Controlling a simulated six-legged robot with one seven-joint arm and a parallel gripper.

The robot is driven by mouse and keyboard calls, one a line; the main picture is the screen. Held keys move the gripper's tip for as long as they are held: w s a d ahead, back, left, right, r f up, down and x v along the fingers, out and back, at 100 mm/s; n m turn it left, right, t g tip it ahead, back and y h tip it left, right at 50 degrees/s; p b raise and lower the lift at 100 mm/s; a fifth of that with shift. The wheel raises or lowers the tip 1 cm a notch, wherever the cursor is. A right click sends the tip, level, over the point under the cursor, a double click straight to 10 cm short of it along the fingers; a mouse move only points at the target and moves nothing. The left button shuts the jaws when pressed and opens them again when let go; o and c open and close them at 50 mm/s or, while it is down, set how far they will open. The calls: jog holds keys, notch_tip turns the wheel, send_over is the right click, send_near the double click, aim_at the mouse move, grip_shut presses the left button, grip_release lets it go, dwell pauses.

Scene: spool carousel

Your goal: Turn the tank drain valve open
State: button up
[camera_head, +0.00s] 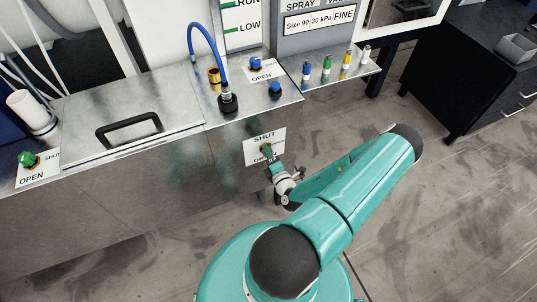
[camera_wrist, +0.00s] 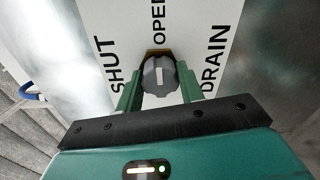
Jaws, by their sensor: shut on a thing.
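The drain valve is a grey ribbed knob (camera_wrist: 158,76) on a white label (camera_wrist: 205,30) reading SHUT, OPEN and DRAIN, in the wrist view. A bit of yellow-brown shows behind the knob. My gripper (camera_wrist: 160,86) is shut on the knob, with one green finger on each side. In the head view the label (camera_head: 252,156) is on the front wall of the metal tank (camera_head: 120,195), and my gripper (camera_head: 268,153) reaches it from the right. The knob is mostly hidden there by my gripper. I cannot tell exactly which word it points at.
The tank top has a black-handled lid (camera_head: 128,130), a green knob (camera_head: 28,159) with an OPEN/SHUT label, blue knobs (camera_head: 275,89) and a blue hose (camera_head: 204,38). A shelf (camera_head: 335,81) holds several coloured fittings. Floor (camera_head: 450,220) to the right is clear.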

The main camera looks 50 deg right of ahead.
jog(key=shift+m, duration=0.3)
jog(key=o, duration=1)
jog(key=shift+s, duration=0.15)
jog(key=v, duration=1.3)
jog(key=shift+s+a+f, duration=0.1)
jog(key=shift+s+a, duration=0.1)
jog(key=shift+s, duration=0.05)
